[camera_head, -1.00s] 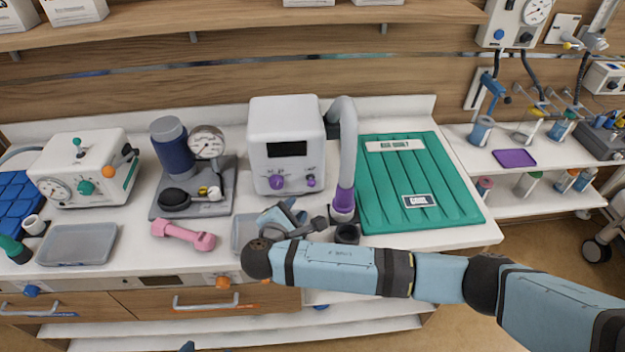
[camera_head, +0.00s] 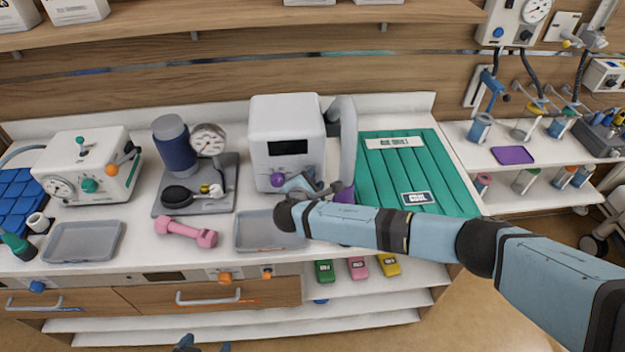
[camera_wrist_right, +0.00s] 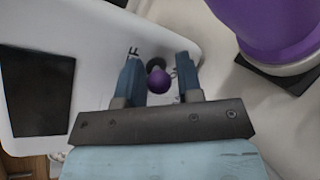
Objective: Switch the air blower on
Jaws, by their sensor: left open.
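The air blower (camera_head: 285,125) is a white box with a dark display, a grey hose (camera_head: 348,130) and a purple nozzle, standing on the counter. Its purple dial (camera_head: 278,180) shows left of my right gripper (camera_head: 312,184), which is at the lower right of the blower's front and hides the small control there. In the right wrist view a small purple knob (camera_wrist_right: 158,81) lies between the two spread fingers of the right gripper (camera_wrist_right: 156,65); I cannot tell whether they touch it. My left gripper (camera_head: 204,345) barely shows at the bottom edge, fingers apart and empty.
A grey tray (camera_head: 268,232) lies in front of the blower, and a pink dumbbell (camera_head: 185,232) left of it. A green ribbed mat (camera_head: 405,170) lies to the right, partly behind my right arm. A blood pressure gauge (camera_head: 207,139) stands left of the blower.

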